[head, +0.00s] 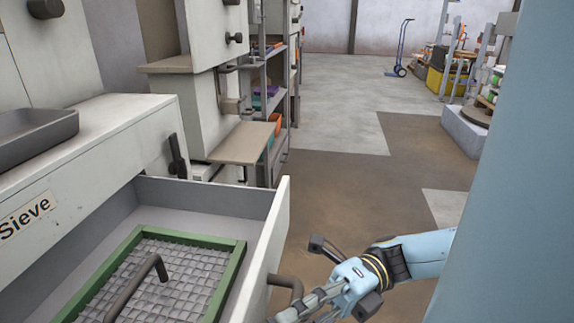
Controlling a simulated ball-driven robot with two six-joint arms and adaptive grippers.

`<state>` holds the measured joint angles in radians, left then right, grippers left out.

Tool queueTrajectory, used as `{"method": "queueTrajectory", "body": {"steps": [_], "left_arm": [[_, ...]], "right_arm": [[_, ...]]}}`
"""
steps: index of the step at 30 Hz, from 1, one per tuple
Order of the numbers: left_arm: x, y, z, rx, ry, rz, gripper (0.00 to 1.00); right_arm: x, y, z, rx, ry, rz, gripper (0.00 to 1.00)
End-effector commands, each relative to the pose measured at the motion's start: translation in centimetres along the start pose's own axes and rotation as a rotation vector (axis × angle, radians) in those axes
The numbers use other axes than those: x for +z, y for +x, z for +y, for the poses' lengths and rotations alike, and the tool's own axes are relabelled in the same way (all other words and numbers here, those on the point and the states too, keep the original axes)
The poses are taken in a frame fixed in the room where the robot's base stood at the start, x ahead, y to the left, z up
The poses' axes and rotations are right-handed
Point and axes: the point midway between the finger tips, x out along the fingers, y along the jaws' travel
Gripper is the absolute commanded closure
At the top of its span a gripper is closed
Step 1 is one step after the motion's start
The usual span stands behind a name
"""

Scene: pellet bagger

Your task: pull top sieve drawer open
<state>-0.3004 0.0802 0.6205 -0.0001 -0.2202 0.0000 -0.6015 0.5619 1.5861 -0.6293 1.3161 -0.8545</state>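The sieve drawer (279,215) is pulled out from a cream machine with a "Sieve" label (28,214). Inside lies a sieve with a green frame (236,262), wire mesh (190,268) and a dark bar handle (137,290). A dark drawer handle (287,284) sticks out from the drawer's front face. My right gripper (300,311) is at the bottom of the view, right beside this handle. Its fingers run toward the handle's lower part and are partly cut off by the picture edge. I cannot tell whether they close around it. My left gripper is out of view.
A grey tray (38,137) sits on the machine top. A small side shelf (243,143) and a rack (283,100) stand beyond the drawer. A blue hand truck (401,50) stands far back.

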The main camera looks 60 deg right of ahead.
Motion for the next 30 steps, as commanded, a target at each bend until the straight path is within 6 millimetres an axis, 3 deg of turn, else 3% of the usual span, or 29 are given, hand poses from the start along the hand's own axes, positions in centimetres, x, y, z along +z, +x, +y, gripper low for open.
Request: {"method": "queueTrajectory", "body": {"steps": [1,4,14,17,30], "left_arm": [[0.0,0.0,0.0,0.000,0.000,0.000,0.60],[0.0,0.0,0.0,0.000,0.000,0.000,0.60],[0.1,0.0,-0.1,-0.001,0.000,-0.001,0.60],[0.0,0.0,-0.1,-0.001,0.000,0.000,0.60],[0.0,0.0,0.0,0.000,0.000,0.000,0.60]], "right_arm": [[0.1,0.1,0.1,0.002,-0.002,0.001,0.75],[0.0,0.0,0.0,-0.001,-0.002,0.000,0.62],[-0.1,-0.4,-0.2,-0.006,0.000,0.001,0.62],[-0.1,-1.7,-0.2,-0.008,0.002,0.002,0.62],[0.0,-10.6,-0.1,-0.006,0.000,0.000,0.62]]}}
